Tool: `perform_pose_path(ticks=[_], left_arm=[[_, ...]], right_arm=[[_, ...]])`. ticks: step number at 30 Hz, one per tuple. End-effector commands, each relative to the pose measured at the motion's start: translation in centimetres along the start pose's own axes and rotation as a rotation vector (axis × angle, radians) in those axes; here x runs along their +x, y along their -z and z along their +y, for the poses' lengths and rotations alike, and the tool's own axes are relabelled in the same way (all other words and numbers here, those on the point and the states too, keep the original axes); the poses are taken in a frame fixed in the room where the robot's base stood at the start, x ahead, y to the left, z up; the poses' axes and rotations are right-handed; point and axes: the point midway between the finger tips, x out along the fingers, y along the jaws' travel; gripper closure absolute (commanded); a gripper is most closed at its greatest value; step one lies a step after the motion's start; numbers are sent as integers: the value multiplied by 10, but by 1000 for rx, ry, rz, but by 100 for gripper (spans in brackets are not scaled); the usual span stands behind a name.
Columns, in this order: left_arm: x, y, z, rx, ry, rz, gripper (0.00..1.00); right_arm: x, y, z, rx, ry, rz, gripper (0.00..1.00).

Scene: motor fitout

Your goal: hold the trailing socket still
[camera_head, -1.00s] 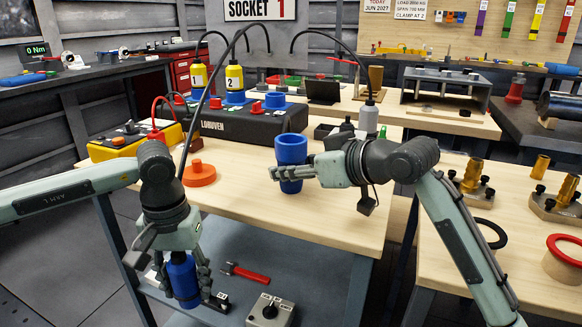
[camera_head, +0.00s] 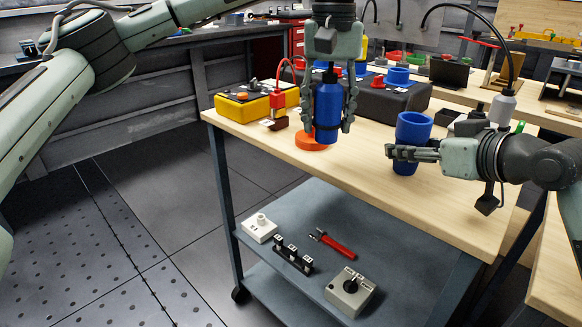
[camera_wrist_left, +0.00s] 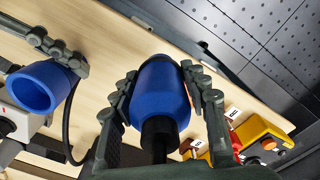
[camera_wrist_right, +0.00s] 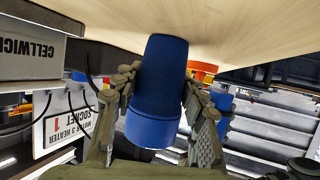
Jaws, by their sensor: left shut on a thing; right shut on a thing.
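The open-topped blue socket (camera_head: 413,128) is upright above the front right of the wooden bench. My right gripper (camera_head: 405,152) is shut around it from the right. The socket's dark blue side fills the middle of the right wrist view (camera_wrist_right: 160,85), and its hollow end shows in the left wrist view (camera_wrist_left: 38,88). My left gripper (camera_head: 328,126) points down and is shut on a blue connector (camera_head: 329,104) with a black end, also seen in the left wrist view (camera_wrist_left: 160,92). The connector hangs upright, left of the socket and apart from it.
An orange disc (camera_head: 310,142) sits on the bench behind the connector. A yellow box (camera_head: 240,104) and a dark box (camera_head: 395,98) stand behind. Below, a grey shelf (camera_head: 330,215) holds a red-handled tool (camera_head: 335,245) and a switch box (camera_head: 350,290).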

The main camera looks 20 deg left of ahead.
Motion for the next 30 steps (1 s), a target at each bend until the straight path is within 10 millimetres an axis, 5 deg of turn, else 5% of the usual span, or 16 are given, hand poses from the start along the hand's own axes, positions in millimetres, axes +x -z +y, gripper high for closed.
perform_pose_path(ticks=[6, 12, 18, 30], left_arm=[[-66, 5, 82, 201, -2, 5, 89], [-108, -12, 128, 322, -1, 3, 89], [-124, -22, 144, 367, -2, 1, 89], [-125, -24, 144, 369, -3, 0, 89]], right_arm=[[0, 0, 0, 0, -1, -1, 94], [0, 0, 0, 0, -1, -1, 94], [0, 0, 0, 0, -1, -1, 94], [0, 0, 0, 0, -1, -1, 94]])
